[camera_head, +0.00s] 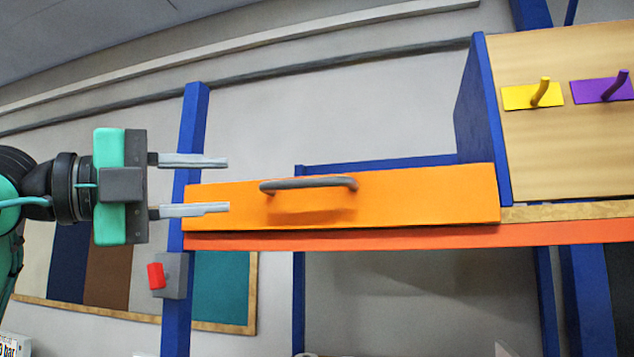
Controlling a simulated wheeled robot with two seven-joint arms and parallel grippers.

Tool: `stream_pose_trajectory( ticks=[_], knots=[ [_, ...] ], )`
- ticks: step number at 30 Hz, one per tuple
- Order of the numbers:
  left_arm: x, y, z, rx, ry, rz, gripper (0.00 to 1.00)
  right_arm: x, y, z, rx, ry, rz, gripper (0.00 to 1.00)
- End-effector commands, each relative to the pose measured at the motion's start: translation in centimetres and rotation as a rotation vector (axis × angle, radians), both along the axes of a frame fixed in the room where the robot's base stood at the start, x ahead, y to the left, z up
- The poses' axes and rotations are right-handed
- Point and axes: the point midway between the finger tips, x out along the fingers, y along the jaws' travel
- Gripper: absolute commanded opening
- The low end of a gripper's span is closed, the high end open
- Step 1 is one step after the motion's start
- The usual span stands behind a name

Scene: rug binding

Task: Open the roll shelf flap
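The roll shelf flap (420,200) is a long orange panel standing upright along the front of the shelf, above a red-orange beam. A dark grey bar handle (308,184) sits on its upper left part. My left gripper (229,184) comes in from the left with its two fingers apart, one above the other, pointing right. Nothing is between the fingers. The fingertips overlap the flap's left end in the picture, left of the handle and apart from it. I cannot tell the depth gap to the flap. My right gripper is not in view.
Blue posts, one at the left (192,130), frame the shelf. A grey box with a red switch (157,276) is on that post. A wooden board with a yellow hook (540,93) and a purple hook (610,90) stands at the right. A colour-striped board (110,265) hangs behind.

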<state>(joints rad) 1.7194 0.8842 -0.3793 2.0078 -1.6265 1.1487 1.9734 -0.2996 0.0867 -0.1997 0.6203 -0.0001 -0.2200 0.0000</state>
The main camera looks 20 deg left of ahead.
Motion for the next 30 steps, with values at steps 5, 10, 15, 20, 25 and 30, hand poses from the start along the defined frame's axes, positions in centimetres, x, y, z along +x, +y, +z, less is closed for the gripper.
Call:
stream_pose_trajectory(
  ticks=[5,10,15,20,25,30],
  knots=[
    [1.7,-2.0,0.7,0.001,0.003,-0.006,0.34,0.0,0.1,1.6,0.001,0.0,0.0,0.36],
    [4.2,-4.7,1.3,0.003,0.003,-0.006,0.34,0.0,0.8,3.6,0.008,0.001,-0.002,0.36],
    [6.5,-7.3,1.7,0.002,0.003,-0.008,0.34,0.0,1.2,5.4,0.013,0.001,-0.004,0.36],
    [8.1,-8.9,1.8,0.0,0.002,-0.006,0.34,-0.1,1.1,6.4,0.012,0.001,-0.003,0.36],
    [8.8,-9.7,1.8,-0.001,0.001,-0.006,0.34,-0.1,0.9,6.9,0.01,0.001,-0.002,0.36],
    [9.0,-9.9,1.7,0.0,0.001,-0.005,0.34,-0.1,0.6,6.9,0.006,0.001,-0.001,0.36]
  ],
)
